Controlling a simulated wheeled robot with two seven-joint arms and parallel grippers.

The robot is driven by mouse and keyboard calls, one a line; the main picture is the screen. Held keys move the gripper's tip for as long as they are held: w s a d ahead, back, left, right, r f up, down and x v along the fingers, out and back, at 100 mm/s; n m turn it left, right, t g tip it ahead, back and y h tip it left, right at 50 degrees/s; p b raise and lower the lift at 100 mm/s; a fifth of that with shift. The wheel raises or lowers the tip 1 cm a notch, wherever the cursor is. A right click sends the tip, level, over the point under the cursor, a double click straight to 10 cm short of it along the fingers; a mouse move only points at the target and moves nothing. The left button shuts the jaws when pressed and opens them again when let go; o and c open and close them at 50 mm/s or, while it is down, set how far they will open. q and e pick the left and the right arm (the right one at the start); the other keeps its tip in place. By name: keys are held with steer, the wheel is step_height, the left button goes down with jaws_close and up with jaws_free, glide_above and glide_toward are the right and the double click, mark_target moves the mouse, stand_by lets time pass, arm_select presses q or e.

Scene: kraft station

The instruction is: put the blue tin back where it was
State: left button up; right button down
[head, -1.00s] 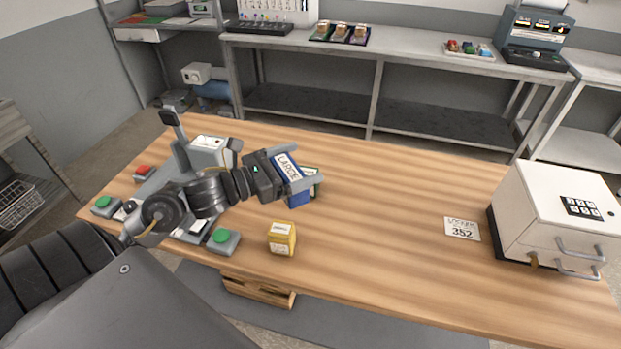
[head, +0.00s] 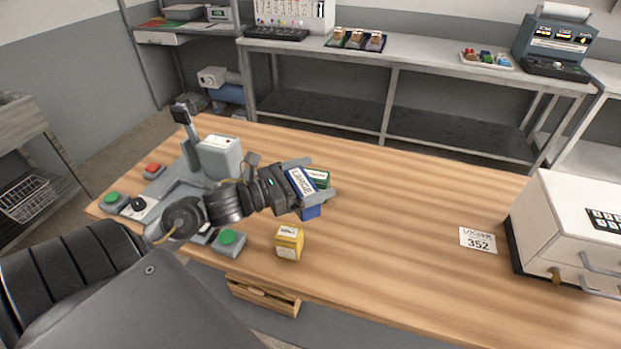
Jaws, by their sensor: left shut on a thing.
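The blue tin (head: 311,211) is between the fingers of my left gripper (head: 318,178), which is shut on it. The gripper and its label "LARGE" cover most of the tin, so only a lower blue part shows. A green tin (head: 319,178) shows just behind the gripper, partly hidden by it. A yellow tin (head: 289,242) stands on the wooden table (head: 400,220) near its front edge, in front of the held tin. I cannot tell whether the blue tin touches the table. My right gripper is not in view.
A grey machine with a lever (head: 182,118) and green buttons (head: 228,240) stands at the table's left. The table between is clear.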

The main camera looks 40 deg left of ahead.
arm_select(q)
steer(key=shift+f+b, duration=0.5)
steer(key=shift+b, duration=0.15)
steer(key=o, duration=0.8)
steer(key=shift+o, duration=0.2)
